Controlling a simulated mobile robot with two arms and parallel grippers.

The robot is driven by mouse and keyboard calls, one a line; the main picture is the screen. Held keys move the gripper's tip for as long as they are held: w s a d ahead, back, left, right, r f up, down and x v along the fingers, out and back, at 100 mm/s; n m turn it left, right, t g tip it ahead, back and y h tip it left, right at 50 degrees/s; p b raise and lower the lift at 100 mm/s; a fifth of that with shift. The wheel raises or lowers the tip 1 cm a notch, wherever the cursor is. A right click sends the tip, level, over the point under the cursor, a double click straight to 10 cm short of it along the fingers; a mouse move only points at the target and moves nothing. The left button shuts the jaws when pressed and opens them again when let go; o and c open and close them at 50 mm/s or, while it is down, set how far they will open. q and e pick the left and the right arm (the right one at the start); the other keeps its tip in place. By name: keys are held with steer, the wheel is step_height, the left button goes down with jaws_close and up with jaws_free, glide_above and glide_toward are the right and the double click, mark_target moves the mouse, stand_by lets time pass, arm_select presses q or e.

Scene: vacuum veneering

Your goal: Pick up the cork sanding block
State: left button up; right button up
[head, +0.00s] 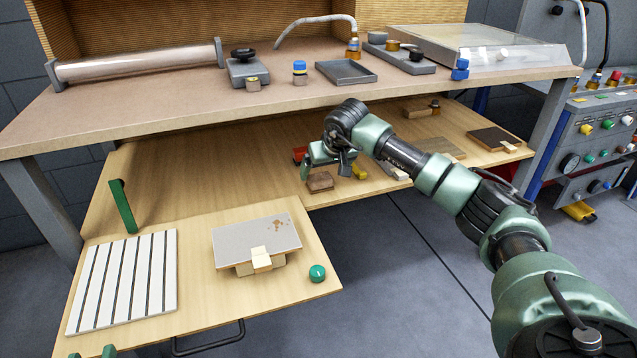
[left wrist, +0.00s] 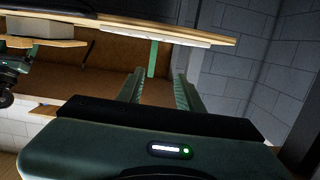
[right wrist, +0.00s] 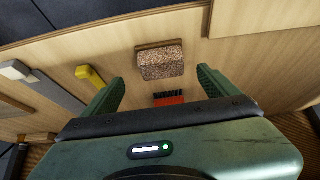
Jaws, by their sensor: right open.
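The cork sanding block (head: 319,182), a small speckled brown block, lies on the lower wooden shelf near its front edge. In the right wrist view the cork sanding block (right wrist: 161,62) sits just beyond and between the fingertips, apart from them. My right gripper (head: 325,168) is open and empty, just above and behind the block in the head view. It also shows in the right wrist view (right wrist: 160,82). My left gripper (left wrist: 157,82) is open with nothing between its fingers; only its green tips show at the bottom left of the head view.
A red brush (right wrist: 168,98) and a yellow item (right wrist: 90,75) lie near the block. The workbench top (head: 200,105) overhangs the shelf. A pulled-out board (head: 200,290) at front left bears a slatted white panel (head: 125,280), a grey plate (head: 240,238) and a green knob (head: 317,273).

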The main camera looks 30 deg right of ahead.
mark_target(319, 176)
steer(key=b+x, duration=0.2)
steer(key=x, duration=0.3)
steer(key=shift+a, duration=0.2)
steer(key=shift+f, duration=0.1)
arm_select(q)
step_height(319, 176, up, 9)
steer(key=d+t+h, duration=0.1)
steer(key=t, duration=0.4)
steer(key=shift+s+h, duration=0.15)
steer(key=shift+h, duration=0.15)
steer(key=shift+d+f, duration=0.1)
arm_select(e)
steer(key=shift+c, duration=0.3)
steer(key=c, duration=1.4)
steer(key=shift+c, duration=0.2)
arm_select(q)
steer(key=shift+f, duration=0.1)
